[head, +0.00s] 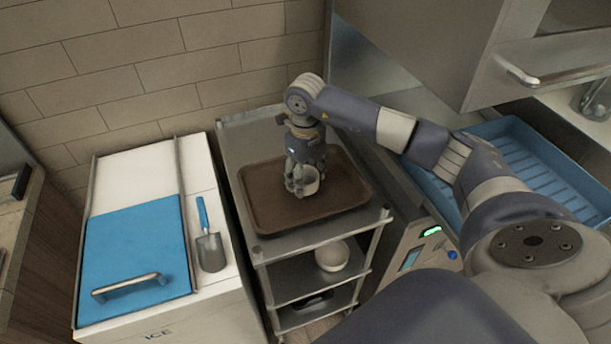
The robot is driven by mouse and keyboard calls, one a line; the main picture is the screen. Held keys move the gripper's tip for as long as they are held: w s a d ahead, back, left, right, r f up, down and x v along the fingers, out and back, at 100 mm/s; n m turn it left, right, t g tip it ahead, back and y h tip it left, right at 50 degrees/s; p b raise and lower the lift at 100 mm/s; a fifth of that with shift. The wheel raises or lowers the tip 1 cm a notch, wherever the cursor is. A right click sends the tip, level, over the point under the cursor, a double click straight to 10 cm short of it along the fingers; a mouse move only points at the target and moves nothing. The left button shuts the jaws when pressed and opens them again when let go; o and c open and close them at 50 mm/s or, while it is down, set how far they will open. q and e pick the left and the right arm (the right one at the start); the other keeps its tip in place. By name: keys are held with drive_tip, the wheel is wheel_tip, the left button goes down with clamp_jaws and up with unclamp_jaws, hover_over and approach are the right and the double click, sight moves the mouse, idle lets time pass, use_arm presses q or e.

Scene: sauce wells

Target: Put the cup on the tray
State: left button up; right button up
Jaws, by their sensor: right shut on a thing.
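The brown tray (267,217) lies on the top shelf of a metal rack. My right gripper (300,188) reaches down over the middle of the tray. It is shut on a light grey cup (309,184), which is partly hidden by the fingers. The cup is low over the tray surface; I cannot tell whether its base touches the tray. My left gripper does not show.
The metal rack (289,246) has a white bowl (332,255) on a lower shelf. An ice bin with a blue lid (136,243) and a scoop (209,245) stands to the left. A blue ribbed tray (541,168) lies at right, under a steel cabinet (440,45).

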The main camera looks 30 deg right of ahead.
drive_tip(key=shift+f, duration=0.75)
drive_tip(key=o, duration=1.1)
drive_tip(key=shift+r, duration=0.1)
wheel_tip(320, 180, up, 12)
drive_tip(key=p, duration=0.7)
drive_tip(key=shift+r, duration=0.15)
